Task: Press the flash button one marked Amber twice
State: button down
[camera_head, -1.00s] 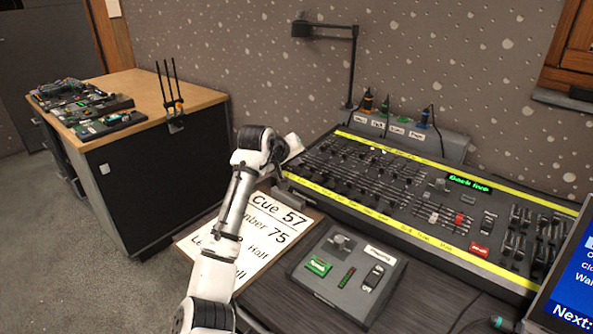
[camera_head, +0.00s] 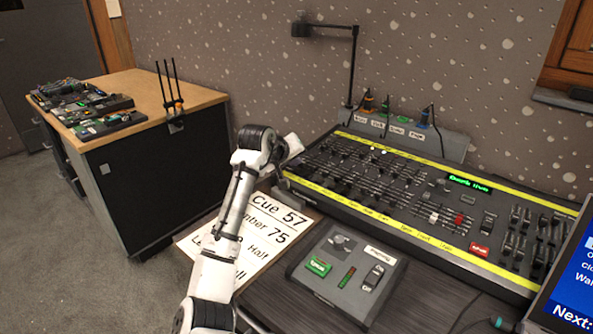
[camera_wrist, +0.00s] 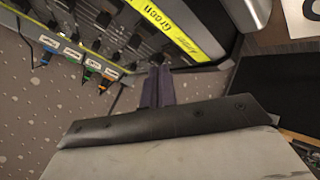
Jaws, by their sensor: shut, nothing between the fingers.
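The lighting desk (camera_head: 410,190) stands on the table, with rows of faders and yellow label strips. In the wrist view a yellow strip (camera_wrist: 170,25) reads "Green", followed by a smaller word (camera_wrist: 186,42) near its end that looks like "Amber". My gripper (camera_wrist: 157,72) is shut and empty, its dark fingertips at the desk's end beside that word. I cannot tell whether they touch the desk. The Amber flash button cannot be made out; the fingers may hide it. In the head view my wrist (camera_head: 285,150) is over the desk's left end and the fingertips are hidden.
A small control box (camera_head: 345,270) with a green button sits in front of the desk. A cue sheet (camera_head: 265,235) lies left of it. A lamp (camera_head: 352,65) and a socket strip (camera_head: 425,140) stand behind. A monitor (camera_head: 570,280) is at right.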

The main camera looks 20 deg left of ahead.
jog(key=shift+f, duration=0.15)
jog(key=shift+f, duration=0.3)
dwell(0.3)
jog(key=shift+f, duration=0.35)
dwell(0.6)
jog(key=shift+r+p, duration=0.1)
jog(key=shift+p, duration=0.25)
jog(key=shift+r+p, duration=0.7)
jog(key=shift+p, duration=0.1)
jog(key=r+p, duration=0.4)
jog(key=r, duration=0.1)
jog(key=shift+s+p, duration=0.2)
jog(key=shift+p, duration=0.1)
dwell(2.0)
